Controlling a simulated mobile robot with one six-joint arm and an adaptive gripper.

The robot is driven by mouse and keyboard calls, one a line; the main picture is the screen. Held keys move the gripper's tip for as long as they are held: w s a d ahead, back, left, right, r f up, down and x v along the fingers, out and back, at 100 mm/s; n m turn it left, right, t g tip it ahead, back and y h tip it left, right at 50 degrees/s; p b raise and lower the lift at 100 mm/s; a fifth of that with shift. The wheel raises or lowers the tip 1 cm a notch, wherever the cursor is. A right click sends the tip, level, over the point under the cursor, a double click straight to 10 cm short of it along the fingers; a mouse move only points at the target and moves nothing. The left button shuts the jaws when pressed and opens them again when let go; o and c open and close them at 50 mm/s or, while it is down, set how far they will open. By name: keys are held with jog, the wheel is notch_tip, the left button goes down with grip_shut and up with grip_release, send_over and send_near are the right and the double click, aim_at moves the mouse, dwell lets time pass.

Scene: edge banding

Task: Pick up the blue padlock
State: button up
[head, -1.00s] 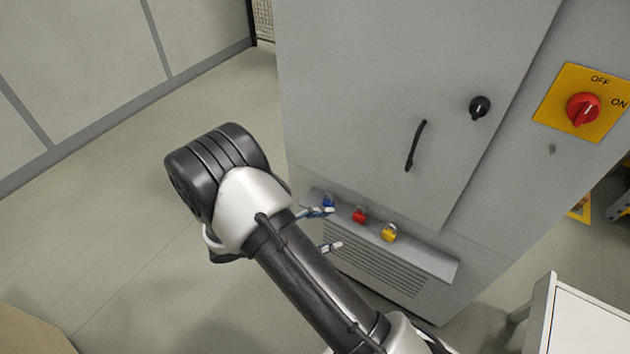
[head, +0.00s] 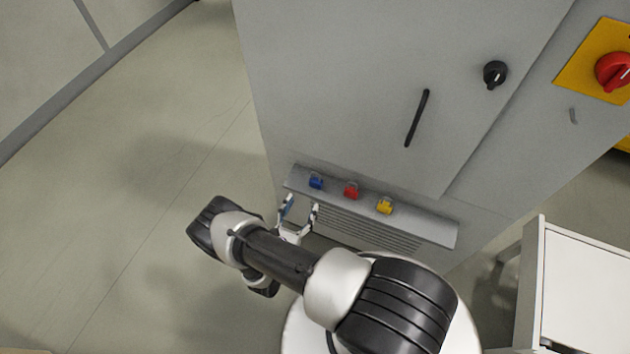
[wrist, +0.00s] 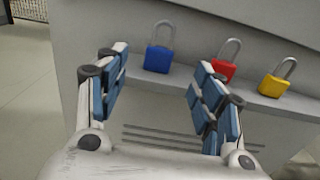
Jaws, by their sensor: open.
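The blue padlock (head: 316,181) sits at the left end of a narrow grey ledge on the cabinet front. In the wrist view the blue padlock (wrist: 157,58) stands upright with its shackle up, beyond the fingertips and between them in the picture. My gripper (head: 301,206) is open and empty, just below and in front of the ledge in the head view. In the wrist view my gripper's two blue-padded fingers (wrist: 160,62) are spread wide, with nothing between them touching.
A red padlock (head: 351,191) and a yellow padlock (head: 384,206) stand to the right on the same ledge (head: 430,228). The cabinet (head: 340,90) rises behind, with a black handle (head: 417,118). A white table (head: 580,285) stands at the right. Floor at the left is clear.

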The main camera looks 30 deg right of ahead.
aim_at(314, 183)
jog(key=x, duration=0.7)
jog(key=shift+b, duration=0.4)
jog(key=shift+b+x, duration=0.55)
jog(key=shift+x, duration=2.1)
jog(key=shift+f, duration=0.1)
jog(key=shift+c, duration=0.2)
jog(key=c, duration=1.2)
jog(key=shift+o, duration=0.2)
